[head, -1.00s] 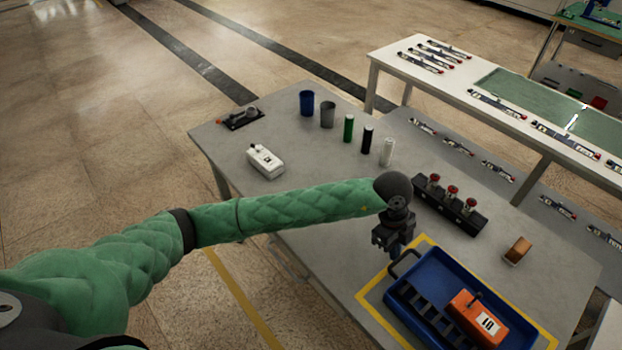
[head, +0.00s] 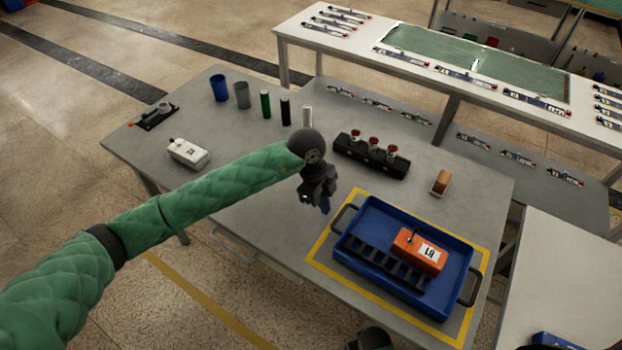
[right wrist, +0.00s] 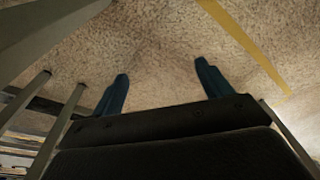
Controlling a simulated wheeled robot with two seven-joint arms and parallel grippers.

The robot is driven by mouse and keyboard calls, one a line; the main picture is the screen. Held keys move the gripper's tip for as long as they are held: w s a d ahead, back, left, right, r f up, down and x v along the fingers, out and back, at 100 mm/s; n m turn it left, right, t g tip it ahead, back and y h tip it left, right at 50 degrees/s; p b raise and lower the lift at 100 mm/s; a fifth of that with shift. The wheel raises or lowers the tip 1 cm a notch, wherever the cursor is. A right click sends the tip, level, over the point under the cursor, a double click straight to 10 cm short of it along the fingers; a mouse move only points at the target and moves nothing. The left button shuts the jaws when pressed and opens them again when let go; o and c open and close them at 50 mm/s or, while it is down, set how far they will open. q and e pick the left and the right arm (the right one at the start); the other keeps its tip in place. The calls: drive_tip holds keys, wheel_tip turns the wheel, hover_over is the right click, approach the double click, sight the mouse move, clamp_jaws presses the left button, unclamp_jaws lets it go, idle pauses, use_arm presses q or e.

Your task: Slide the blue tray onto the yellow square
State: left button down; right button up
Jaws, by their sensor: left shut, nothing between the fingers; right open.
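The blue tray (head: 388,222) lies flat on the grey table, within the yellow square outline (head: 350,285) in the head view. Its right handle (head: 469,288) is close to or over the right yellow line. An orange block with a white label (head: 418,252) sits in the tray. My left gripper (head: 325,207) is shut and empty, beside the tray's left handle (head: 342,220) and apparently just clear of it. My right gripper (right wrist: 162,85) is open and empty in the right wrist view, with only floor beyond its fingers.
A black box with red knobs (head: 370,156) and a small brown block (head: 440,182) stand behind the tray. Cups and cylinders (head: 265,104) stand farther back left, with a white device (head: 187,153). The table between device and tray looks clear.

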use_arm(q)
drive_tip(key=shift+w+a+r, duration=0.1)
drive_tip(key=shift+w+a, duration=0.3)
drive_tip(key=shift+a, duration=0.1)
drive_tip(key=shift+r, duration=0.3)
drive_tip(key=shift+p+v, duration=0.7)
drive_tip(key=shift+v, duration=0.25)
drive_tip(key=p+v, duration=0.3)
drive_tip(key=v, duration=0.4)
use_arm(e)
drive_tip(key=s+d+f, duration=0.3)
drive_tip(key=f, duration=0.8)
drive_tip(key=shift+s+f+t, duration=0.15)
drive_tip(key=shift+s+t, duration=0.15)
drive_tip(key=shift+s, duration=0.1)
use_arm(q)
drive_tip(key=shift+w, duration=0.1)
use_arm(e)
drive_tip(key=shift+d, duration=0.1)
